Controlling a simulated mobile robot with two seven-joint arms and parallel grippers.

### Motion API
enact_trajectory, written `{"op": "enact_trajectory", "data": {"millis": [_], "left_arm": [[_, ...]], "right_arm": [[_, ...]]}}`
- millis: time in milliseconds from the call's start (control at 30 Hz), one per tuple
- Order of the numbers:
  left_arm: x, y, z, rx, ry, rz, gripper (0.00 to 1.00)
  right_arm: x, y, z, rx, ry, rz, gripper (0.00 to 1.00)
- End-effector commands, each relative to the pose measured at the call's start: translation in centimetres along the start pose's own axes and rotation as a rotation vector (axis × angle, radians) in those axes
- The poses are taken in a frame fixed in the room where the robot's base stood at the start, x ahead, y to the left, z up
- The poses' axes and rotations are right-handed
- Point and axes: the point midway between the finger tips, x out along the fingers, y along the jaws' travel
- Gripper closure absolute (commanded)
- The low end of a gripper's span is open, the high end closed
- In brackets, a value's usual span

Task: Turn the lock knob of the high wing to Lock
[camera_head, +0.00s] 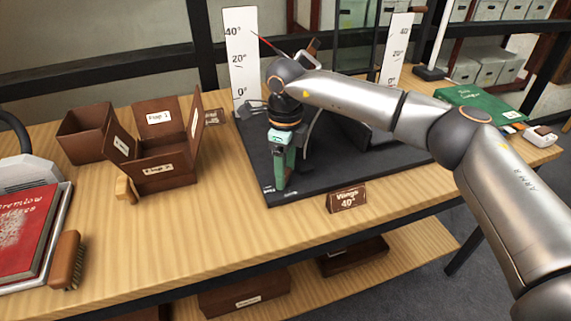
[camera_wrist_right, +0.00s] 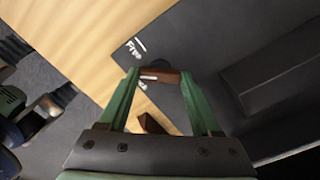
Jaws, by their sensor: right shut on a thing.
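My right gripper (camera_head: 280,183) reaches down to the front left corner of the black stand (camera_head: 325,185). In the right wrist view its green fingers (camera_wrist_right: 160,77) are shut on the lock knob (camera_wrist_right: 160,76), a small reddish-brown bar. A "Free" label (camera_wrist_right: 135,47) lies beside the knob; a second label below it is partly covered and unreadable. The head view hides the knob behind the gripper. A red pointer (camera_head: 268,44) stands near 40° on the left scale board (camera_head: 241,60). My arm covers much of the wings. My left gripper is not in view.
A "Wings 40°" sign (camera_head: 347,199) stands at the stand's front edge. Brown boxes (camera_head: 168,172) stand left of it, with a red book (camera_head: 25,230) and brush (camera_head: 66,260) farther left. The table front between is clear.

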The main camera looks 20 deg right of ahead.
Motion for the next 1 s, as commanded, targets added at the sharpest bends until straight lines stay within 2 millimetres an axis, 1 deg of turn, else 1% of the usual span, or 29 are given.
{"op": "enact_trajectory", "data": {"millis": [300,600,800,1000], "left_arm": [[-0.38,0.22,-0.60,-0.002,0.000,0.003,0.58],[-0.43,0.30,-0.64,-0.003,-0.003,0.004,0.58],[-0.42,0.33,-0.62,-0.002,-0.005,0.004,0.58],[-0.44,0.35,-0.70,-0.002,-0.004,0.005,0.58]], "right_arm": [[-0.14,0.01,0.08,-0.300,-0.003,0.000,0.91],[-0.10,-0.01,0.10,-0.537,-0.004,-0.002,0.91],[-0.10,-0.01,0.11,-0.642,-0.004,-0.002,0.91],[-0.09,0.00,0.12,-0.698,-0.004,-0.002,0.91]]}}
